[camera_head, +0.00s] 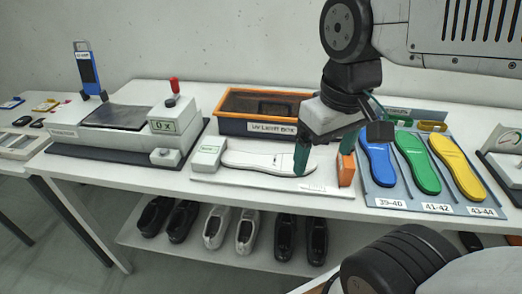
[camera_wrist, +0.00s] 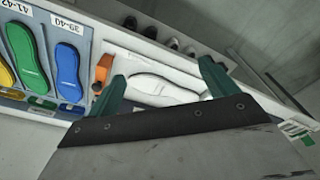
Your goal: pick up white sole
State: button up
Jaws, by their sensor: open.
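The white sole (camera_head: 262,161) lies flat on a white board on the table, in the middle of the head view. It also shows in the wrist view (camera_wrist: 163,86), between the two green fingers. My gripper (camera_head: 323,160) is open over the right end of the sole, and one finger hides part of that end in the head view. In the wrist view my gripper's fingertips (camera_wrist: 160,82) stand apart on either side of the sole with nothing held. I cannot tell how high the fingers are above the sole.
An orange-handled tool (camera_head: 346,169) stands just right of the sole. Blue, green and yellow soles lie in a tray (camera_head: 386,203) at right.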

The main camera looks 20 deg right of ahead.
jog(key=w+a+f+n, duration=0.15)
jog(key=w+n, duration=0.25)
jog(key=w, duration=0.8)
jog(key=n+g, duration=0.1)
jog(key=n, duration=0.5)
send_over(253, 159)
notch_tip(253, 159, down, 10)
jog(key=shift+f, duration=0.1)
notch_tip(253, 159, down, 7)
jog(key=shift+f, duration=0.45)
jog(key=c, duration=1.2)
